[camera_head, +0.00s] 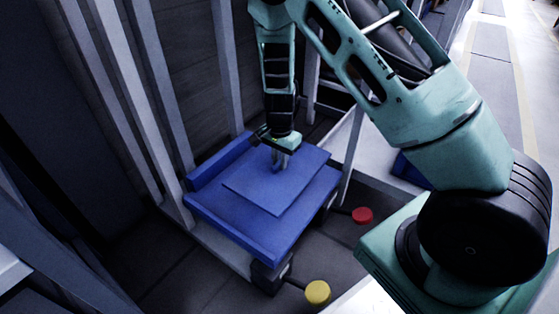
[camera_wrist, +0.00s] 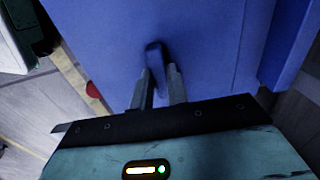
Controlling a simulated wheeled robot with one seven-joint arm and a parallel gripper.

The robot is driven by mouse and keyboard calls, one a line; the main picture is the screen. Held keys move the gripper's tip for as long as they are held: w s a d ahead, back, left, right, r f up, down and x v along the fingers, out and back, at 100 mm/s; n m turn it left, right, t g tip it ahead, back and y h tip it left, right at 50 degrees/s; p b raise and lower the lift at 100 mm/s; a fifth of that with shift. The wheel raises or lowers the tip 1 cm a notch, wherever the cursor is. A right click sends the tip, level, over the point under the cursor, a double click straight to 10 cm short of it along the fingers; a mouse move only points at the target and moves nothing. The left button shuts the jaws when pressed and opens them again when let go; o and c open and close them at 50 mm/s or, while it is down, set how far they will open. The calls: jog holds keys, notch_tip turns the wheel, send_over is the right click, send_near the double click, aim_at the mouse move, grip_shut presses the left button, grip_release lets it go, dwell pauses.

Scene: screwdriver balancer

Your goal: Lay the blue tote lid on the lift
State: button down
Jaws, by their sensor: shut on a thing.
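The blue tote lid (camera_head: 257,188) is a flat blue panel with a raised handle in its middle. It is over the blue lift platform (camera_head: 225,221), within its outline; I cannot tell whether the two touch. My gripper (camera_head: 280,163) points down at the lid's middle. In the wrist view my gripper (camera_wrist: 160,88) is shut on the lid's handle (camera_wrist: 154,58), with a finger on each side. The lid (camera_wrist: 205,50) fills most of the upper wrist view. The lid's underside is hidden.
The lift has a raised blue edge (camera_head: 220,162) at the back left. Grey posts (camera_head: 160,110) stand left of and behind it. A red knob (camera_head: 362,215) and a yellow knob (camera_head: 317,292) stick out at its right and front. A pale surface (camera_head: 372,150) is to the right.

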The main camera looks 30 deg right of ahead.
notch_tip(320, 180, down, 4)
jog(key=b, duration=0.3)
jog(key=shift+r, duration=0.2)
jog(key=shift+f+b, duration=0.8)
jog(key=shift+f, duration=1.05)
jog(key=c, duration=1.3)
grip_release()
notch_tip(320, 180, up, 18)
jog(key=p, duration=1)
jog(key=shift+f, duration=0.25)
